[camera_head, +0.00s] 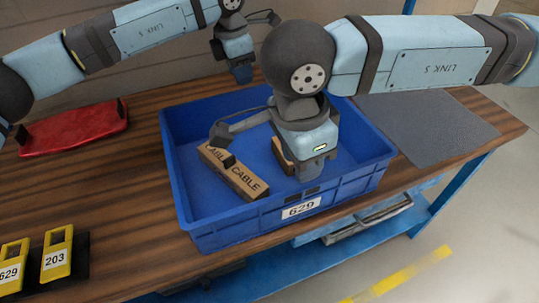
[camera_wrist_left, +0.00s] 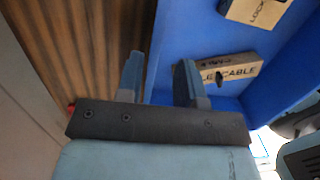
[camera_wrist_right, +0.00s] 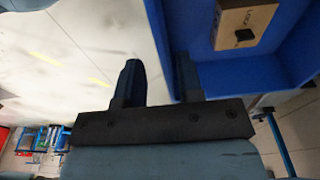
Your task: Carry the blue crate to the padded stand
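The blue crate (camera_head: 225,228), labelled 629, stands on the wooden table and holds cardboard boxes (camera_head: 236,174). My left gripper (camera_head: 242,76) is at the crate's far wall; in the left wrist view its open fingers (camera_wrist_left: 158,82) appear to stand either side of the wall rim. My right gripper (camera_head: 314,170) is at the near wall; in the right wrist view its fingers (camera_wrist_right: 158,85) are apart, with the crate wall (camera_wrist_right: 235,75) beside the right finger. I cannot tell whether either touches. I cannot surely identify the padded stand.
A flat grey mat (camera_head: 430,125) lies right of the crate. A red slab with dark corner posts (camera_head: 75,128) lies at the left. Yellow cards marked 629 (camera_head: 12,268) and 203 (camera_head: 57,254) stand at the front left. Bare tabletop separates these from the crate.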

